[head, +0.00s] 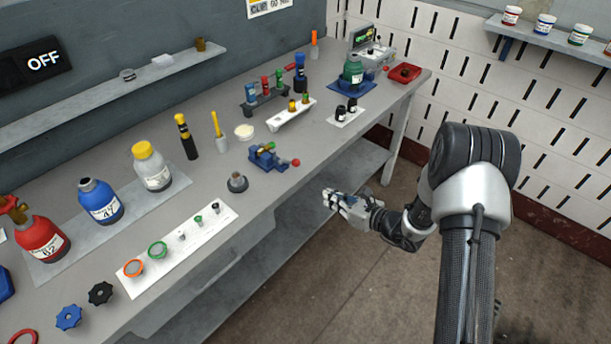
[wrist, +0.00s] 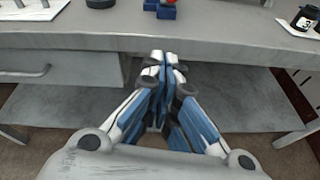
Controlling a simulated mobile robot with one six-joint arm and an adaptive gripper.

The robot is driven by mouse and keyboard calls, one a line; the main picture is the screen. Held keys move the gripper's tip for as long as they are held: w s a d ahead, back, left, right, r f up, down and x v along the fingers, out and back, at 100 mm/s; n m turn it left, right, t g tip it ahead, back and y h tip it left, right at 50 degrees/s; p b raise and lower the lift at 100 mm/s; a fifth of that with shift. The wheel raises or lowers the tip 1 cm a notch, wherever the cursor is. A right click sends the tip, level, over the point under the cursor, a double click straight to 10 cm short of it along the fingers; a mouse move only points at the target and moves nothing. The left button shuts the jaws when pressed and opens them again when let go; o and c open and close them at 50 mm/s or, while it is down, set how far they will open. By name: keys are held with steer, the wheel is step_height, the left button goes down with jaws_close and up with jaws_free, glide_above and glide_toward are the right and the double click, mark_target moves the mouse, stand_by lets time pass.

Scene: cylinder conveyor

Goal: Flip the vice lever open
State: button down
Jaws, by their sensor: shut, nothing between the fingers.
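The small blue vice (head: 266,158) stands near the front edge of the workbench in the head view. A red-knobbed lever (head: 295,162) sticks out from its right side, and a green and tan part shows on its top. In the wrist view only the lower part of the blue vice (wrist: 166,11) shows at the top edge, with a bit of red beside it. My gripper (head: 331,198) is in front of the bench, lower than its top and apart from the vice. In the wrist view its fingertips (wrist: 162,62) are together and empty, pointing toward the bench front.
The bench top (head: 225,225) carries bottles, a white strip (head: 180,245) with rings and small parts, and a grey round piece (head: 237,183) left of the vice. Small black jars (head: 346,109) stand to the right. A lower shelf (head: 310,205) lies under the bench. The floor in front is clear.

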mark_target(290, 162)
steer(key=b+x, duration=0.2)
steer(key=x, duration=0.8)
steer(key=shift+f, duration=0.1)
steer(key=r, duration=0.1)
steer(key=w+a+r, duration=0.1)
steer(key=w+r, duration=0.1)
steer(key=shift+a+r+b, duration=0.15)
steer(key=shift+r+b, duration=0.15)
steer(key=shift+b, duration=0.1)
steer(key=shift+r+h+p, duration=0.3)
steer(key=shift+r+p, duration=0.15)
steer(key=shift+p, duration=0.3)
